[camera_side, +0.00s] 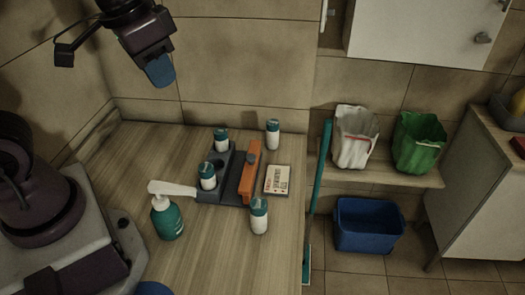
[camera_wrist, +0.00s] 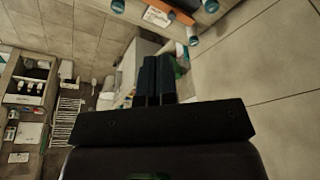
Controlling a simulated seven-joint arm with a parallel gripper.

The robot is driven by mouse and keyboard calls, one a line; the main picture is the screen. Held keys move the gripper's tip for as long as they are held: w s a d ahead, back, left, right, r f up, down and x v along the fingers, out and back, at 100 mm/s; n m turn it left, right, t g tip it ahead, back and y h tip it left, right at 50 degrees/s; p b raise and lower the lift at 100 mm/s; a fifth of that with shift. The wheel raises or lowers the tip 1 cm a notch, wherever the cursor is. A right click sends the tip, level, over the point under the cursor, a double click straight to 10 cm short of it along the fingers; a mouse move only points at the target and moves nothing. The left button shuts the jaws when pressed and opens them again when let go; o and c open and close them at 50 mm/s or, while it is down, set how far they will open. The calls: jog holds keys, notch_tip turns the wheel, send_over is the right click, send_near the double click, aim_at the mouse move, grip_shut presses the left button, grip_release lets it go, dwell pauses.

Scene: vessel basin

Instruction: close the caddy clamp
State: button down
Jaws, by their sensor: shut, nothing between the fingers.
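The caddy (camera_side: 216,197) is a dark grey tray on the wooden counter. An orange bar (camera_side: 248,185) with a dark knob (camera_side: 251,158) runs along its right part; whether this clamp is open or closed I cannot tell. Two white bottles with teal caps stand in the caddy, one at the back (camera_side: 221,144) and one nearer (camera_side: 208,183). My gripper (camera_side: 162,80) is high above the counter's back left, well apart from the caddy. Its blue fingers (camera_wrist: 157,78) are together and empty. The orange bar (camera_wrist: 181,14) also shows at the wrist view's top edge.
Similar bottles stand behind (camera_side: 273,135) and in front (camera_side: 259,222) of the caddy. A printed card (camera_side: 277,180) lies right of it. A teal pump bottle (camera_side: 167,222) stands at left, by a white bar (camera_side: 172,188) reaching the caddy. A teal pole (camera_side: 318,185) stands beyond the counter's right edge.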

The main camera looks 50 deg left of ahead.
jog(key=w+d+f+m+g+y, duration=0.15)
jog(key=w+f+g, duration=0.25)
jog(key=w+f, duration=0.65)
jog(key=w+d+f+m+g+y, duration=0.1)
jog(key=w+d+f+m+g, duration=0.2)
jog(key=w+f, duration=0.8)
jog(key=m, duration=0.1)
send_near(256, 167)
jog(key=f, duration=0.1)
jog(key=w+f, duration=0.1)
jog(key=d+f, duration=0.1)
jog(key=f, duration=0.1)
jog(key=shift+w+d, duration=0.1)
jog(key=shift+w, duration=0.25)
jog(key=shift+s+a+r, duration=0.1)
jog(key=shift+s+a, duration=0.25)
jog(key=shift+s, duration=0.25)
jog(key=shift+s+a+r, duration=0.1)
jog(key=shift+s+a, duration=0.25)
jog(key=shift+s, duration=0.2)
jog(key=shift+s+a, duration=0.25)
jog(key=shift+s, duration=0.2)
